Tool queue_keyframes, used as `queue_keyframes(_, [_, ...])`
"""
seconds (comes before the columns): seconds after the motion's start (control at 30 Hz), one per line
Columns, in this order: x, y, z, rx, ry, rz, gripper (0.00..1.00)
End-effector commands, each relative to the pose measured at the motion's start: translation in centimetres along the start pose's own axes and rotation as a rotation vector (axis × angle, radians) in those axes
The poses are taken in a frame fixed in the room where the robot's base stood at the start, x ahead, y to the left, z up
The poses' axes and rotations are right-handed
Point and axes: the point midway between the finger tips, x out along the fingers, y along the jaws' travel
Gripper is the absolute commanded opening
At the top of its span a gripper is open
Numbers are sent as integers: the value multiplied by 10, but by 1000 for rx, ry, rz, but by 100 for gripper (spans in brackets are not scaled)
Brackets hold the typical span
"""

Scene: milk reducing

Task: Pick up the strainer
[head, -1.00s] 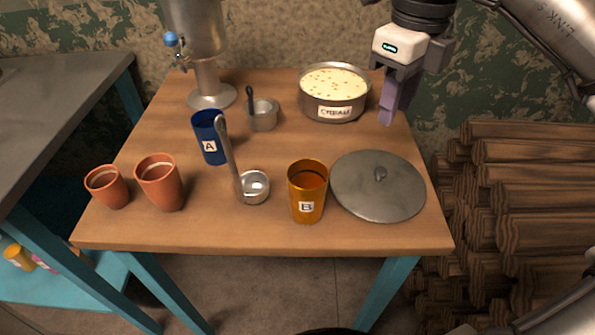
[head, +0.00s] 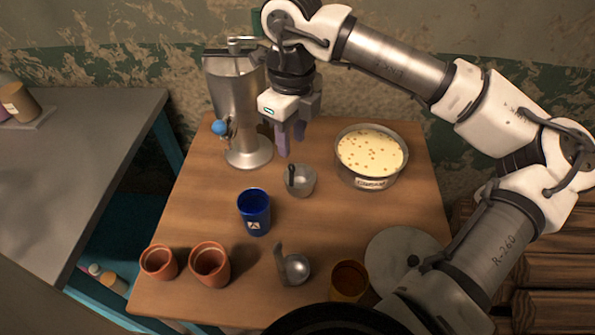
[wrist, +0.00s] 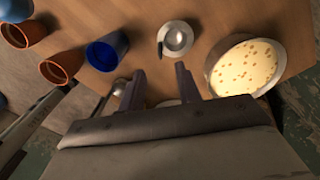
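A small grey metal cup with a dark upright handle, which looks like the strainer (head: 304,183), stands on the wooden table (head: 205,205) in front of the metal dispenser. The wrist view also shows it (wrist: 175,40), just beyond my fingertips. A long-handled metal ladle (head: 297,269) stands nearer the front; I cannot be sure which of the two is called the strainer. My gripper (head: 291,148) hangs above and behind the small cup, beside the dispenser. In the wrist view, its two fingers (wrist: 160,69) are apart with nothing held between them.
The metal dispenser (head: 238,105) stands close left of my gripper. A pot of pale, speckled liquid (head: 371,153) is to the right. A blue cup (head: 254,212), two clay cups (head: 210,264), an amber cup (head: 349,281) and a round lid (head: 390,255) stand nearer the front.

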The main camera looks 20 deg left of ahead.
Motion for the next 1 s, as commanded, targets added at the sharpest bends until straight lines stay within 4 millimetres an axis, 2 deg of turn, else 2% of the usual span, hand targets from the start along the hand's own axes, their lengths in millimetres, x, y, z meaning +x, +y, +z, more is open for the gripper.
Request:
queue_keyframes(0.1, [22, 1, 0, -1, 0, 5, 34])
queue_keyframes(0.2, [36, 0, 0, 1, 0, 3, 34])
queue_keyframes(0.47, [54, 1, 1, 0, 0, 4, 34])
queue_keyframes(0.7, [89, 1, 4, 1, -1, 4, 34])
queue_keyframes(0.83, [97, 1, 4, 0, 0, 1, 34])
queue_keyframes(1.0, [98, 0, 4, 1, -1, 0, 34])
